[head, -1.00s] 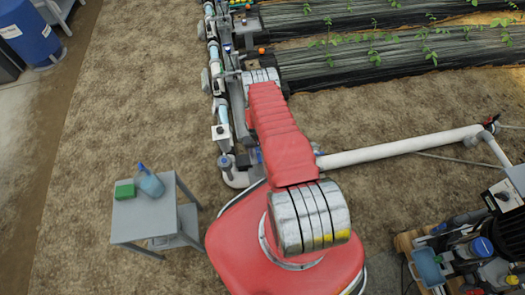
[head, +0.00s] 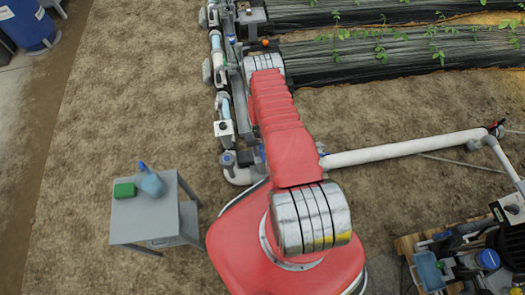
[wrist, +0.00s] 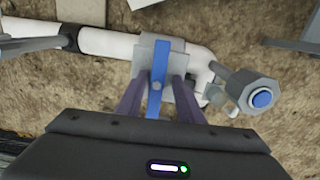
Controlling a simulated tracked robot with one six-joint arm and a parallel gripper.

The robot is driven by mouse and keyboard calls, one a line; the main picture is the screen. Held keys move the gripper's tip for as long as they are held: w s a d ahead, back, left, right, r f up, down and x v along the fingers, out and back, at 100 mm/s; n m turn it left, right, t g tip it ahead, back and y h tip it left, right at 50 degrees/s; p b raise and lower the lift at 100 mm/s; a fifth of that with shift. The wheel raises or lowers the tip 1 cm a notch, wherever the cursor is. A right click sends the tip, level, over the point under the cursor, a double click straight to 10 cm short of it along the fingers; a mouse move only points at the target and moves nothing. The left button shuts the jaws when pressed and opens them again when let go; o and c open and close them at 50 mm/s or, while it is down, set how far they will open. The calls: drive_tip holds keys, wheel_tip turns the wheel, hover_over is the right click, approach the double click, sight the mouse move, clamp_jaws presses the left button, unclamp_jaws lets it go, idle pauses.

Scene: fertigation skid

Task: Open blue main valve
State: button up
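In the wrist view the blue valve handle (wrist: 160,72) is a flat straight bar running up and down the picture, over a grey valve body (wrist: 180,80) on a white pipe. My gripper (wrist: 159,86) is open, with one purple finger on each side of the bar. Gaps show between the bar and the fingers. The bar's lower end runs down to the dark gripper body. In the head view my red arm hides my gripper; a small blue part shows beside the arm, but I cannot tell whether it is this handle.
A hexagonal fitting with a blue centre (wrist: 261,98) stands close right of the valve. White pipe (wrist: 105,42) runs left. Pump equipment (head: 470,260) stands at lower right.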

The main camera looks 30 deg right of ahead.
drive_tip(key=shift+a+f, duration=0.1)
drive_tip(key=shift+f, duration=0.35)
drive_tip(key=shift+s+r, duration=0.1)
drive_tip(key=shift+r, duration=1.65)
